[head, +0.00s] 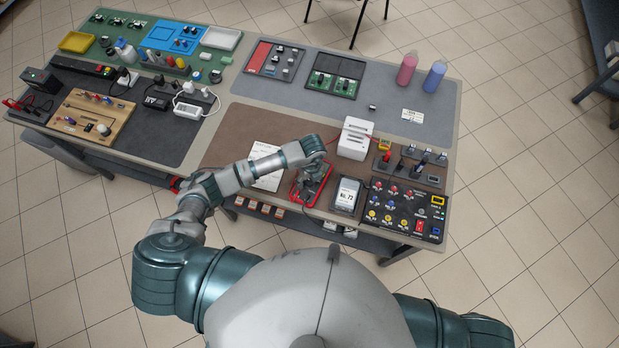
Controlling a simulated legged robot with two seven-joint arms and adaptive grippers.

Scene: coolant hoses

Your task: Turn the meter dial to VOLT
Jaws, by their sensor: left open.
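A red-edged device (323,183), which looks like the meter, lies flat near the front edge of the table. My left gripper (305,184) is over it, pointing down, and is open. The gripper and wrist cover most of the device, so its dial and where the dial points are hidden. I cannot tell whether the fingers touch the dial. My right arm shows only in part at the bottom right, and its gripper is out of view.
A "No. 72" display (347,194) stands close right of the meter, beside a black button panel (405,210). A white box (355,138) is behind. A paper sheet (268,180) lies left, partly under my left arm. The brown mat (232,130) has free room at the back left.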

